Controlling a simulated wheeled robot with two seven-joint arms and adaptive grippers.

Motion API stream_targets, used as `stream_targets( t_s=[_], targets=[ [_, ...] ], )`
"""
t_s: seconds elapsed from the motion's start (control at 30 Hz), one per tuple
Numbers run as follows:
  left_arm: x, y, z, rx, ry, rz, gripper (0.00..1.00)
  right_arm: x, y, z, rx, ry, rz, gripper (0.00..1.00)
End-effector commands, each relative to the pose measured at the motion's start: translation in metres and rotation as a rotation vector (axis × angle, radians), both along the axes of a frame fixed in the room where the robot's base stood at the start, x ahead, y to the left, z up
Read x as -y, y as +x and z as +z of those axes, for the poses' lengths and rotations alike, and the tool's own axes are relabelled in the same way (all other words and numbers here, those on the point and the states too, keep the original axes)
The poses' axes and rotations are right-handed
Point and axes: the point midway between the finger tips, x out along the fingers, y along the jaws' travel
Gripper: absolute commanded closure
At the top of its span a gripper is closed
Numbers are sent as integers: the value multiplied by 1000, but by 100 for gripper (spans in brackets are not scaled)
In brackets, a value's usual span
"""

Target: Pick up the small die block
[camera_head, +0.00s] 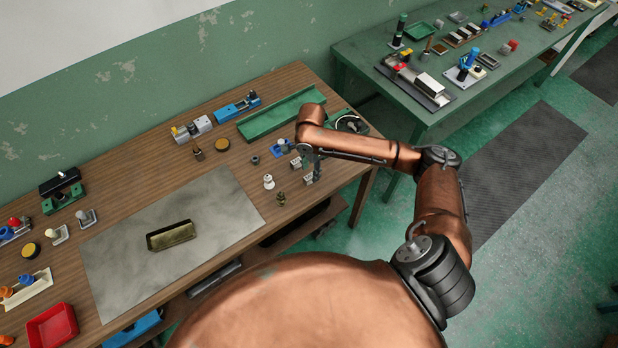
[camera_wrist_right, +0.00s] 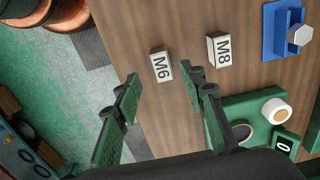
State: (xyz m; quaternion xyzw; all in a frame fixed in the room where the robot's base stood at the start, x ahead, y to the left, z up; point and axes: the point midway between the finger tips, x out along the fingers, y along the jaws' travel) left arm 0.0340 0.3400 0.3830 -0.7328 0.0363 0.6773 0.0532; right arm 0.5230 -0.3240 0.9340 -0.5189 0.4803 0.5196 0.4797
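Two small pale die blocks lie on the wooden bench. The one marked M6 (camera_wrist_right: 161,66) lies just beyond my right fingertips, nearer the bench edge. The one marked M8 (camera_wrist_right: 219,49) lies to its right in the wrist view and looks slightly larger. In the head view a pale block (camera_head: 296,163) shows left of the gripper. My right gripper (camera_wrist_right: 170,84) is open and empty, with the M6 block roughly between the lines of its fingers. In the head view the right gripper (camera_head: 314,168) points down over this bench corner. My left gripper is not in view.
A blue fixture with a hex piece (camera_wrist_right: 287,34) and a green holder (camera_wrist_right: 257,108) stand close by. A white knobbed piece (camera_head: 268,182) and a dark brass piece (camera_head: 280,198) stand left of the gripper. A grey mat (camera_head: 225,205) bears a brass tray (camera_head: 171,235).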

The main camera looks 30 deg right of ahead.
Motion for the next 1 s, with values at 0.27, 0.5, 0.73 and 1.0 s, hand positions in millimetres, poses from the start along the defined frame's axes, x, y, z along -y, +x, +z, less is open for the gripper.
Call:
stream_targets(
  t_s=[0.27, 0.5, 0.73, 1.0],
  targets=[
    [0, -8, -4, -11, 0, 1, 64, -1, 2, -40, -1, 0, 2, 62],
    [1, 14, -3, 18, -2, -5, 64, 0, 2, -51, 1, -1, 1, 62],
    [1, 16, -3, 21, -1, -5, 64, 0, 1, -50, 1, -1, 0, 69],
    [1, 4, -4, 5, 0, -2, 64, 1, 1, -50, 2, -1, 0, 88]
  ],
)
